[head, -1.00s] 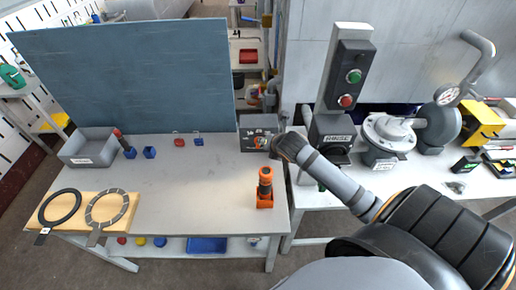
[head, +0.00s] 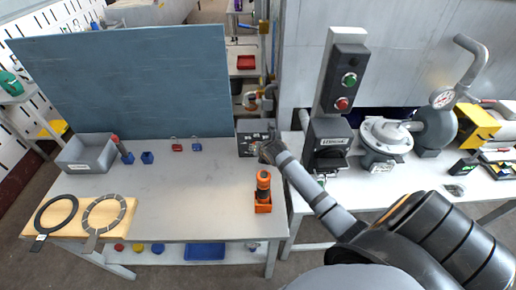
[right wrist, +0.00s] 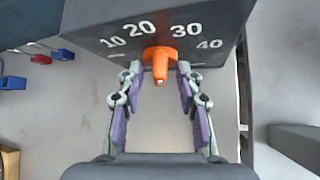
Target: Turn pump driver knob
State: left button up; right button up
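The pump driver (head: 246,137) is a dark grey box at the back right of the left table, in the head view. Its face also fills the top of the right wrist view (right wrist: 110,25), with the white numbers 10, 20, 30 and 40. The orange knob (right wrist: 160,60) sticks out below these numbers, its pointer between 20 and 30. My right gripper (right wrist: 160,74) is open, its fingertips on either side of the knob with a small gap visible on each side. In the head view the right gripper (head: 266,151) covers part of the box. My left gripper is not in view.
An orange-and-black device (head: 263,193) stands near the table's front right edge. A grey bin (head: 87,155) and small blue and red parts lie farther left. A switch post (head: 343,90) and a pump (head: 386,138) stand on the right bench. The table's middle is clear.

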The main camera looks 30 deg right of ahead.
grip_shut()
dwell(0.5)
